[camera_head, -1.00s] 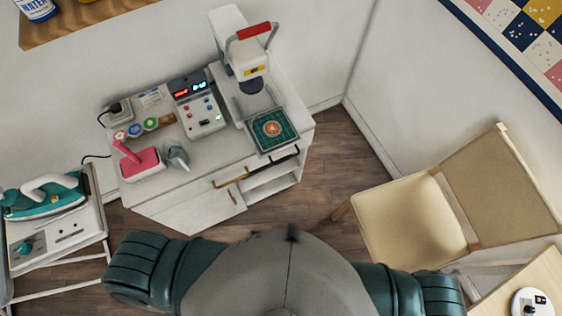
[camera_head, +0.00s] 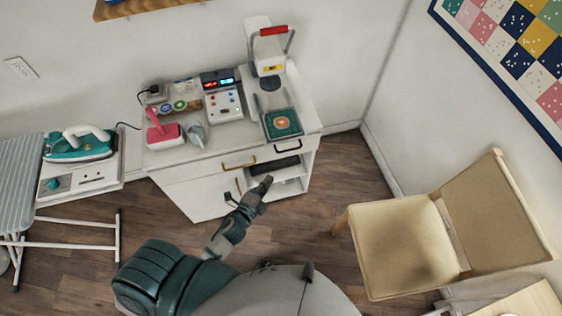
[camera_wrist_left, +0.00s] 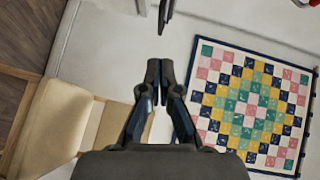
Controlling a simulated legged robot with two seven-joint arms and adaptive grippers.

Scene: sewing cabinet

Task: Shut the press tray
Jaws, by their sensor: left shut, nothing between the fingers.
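The press (camera_head: 268,58) is a white machine with a red handle, at the back of the white cabinet top. Its press tray (camera_head: 286,137) sits out in front of it at the cabinet's front edge, with a green patterned piece with an orange emblem (camera_head: 283,122) on it. My left gripper (camera_head: 267,181) is shut and empty, in front of the cabinet and lower in the picture than the tray, apart from it. Its closed fingers (camera_wrist_left: 159,72) also show in the left wrist view, where the tray cannot be made out. My right gripper is not in view.
A control box (camera_head: 222,97), a pink tool (camera_head: 161,134) and a small grey iron (camera_head: 195,133) stand left of the tray. A chair (camera_head: 405,245) stands at the right, with bare floor between.

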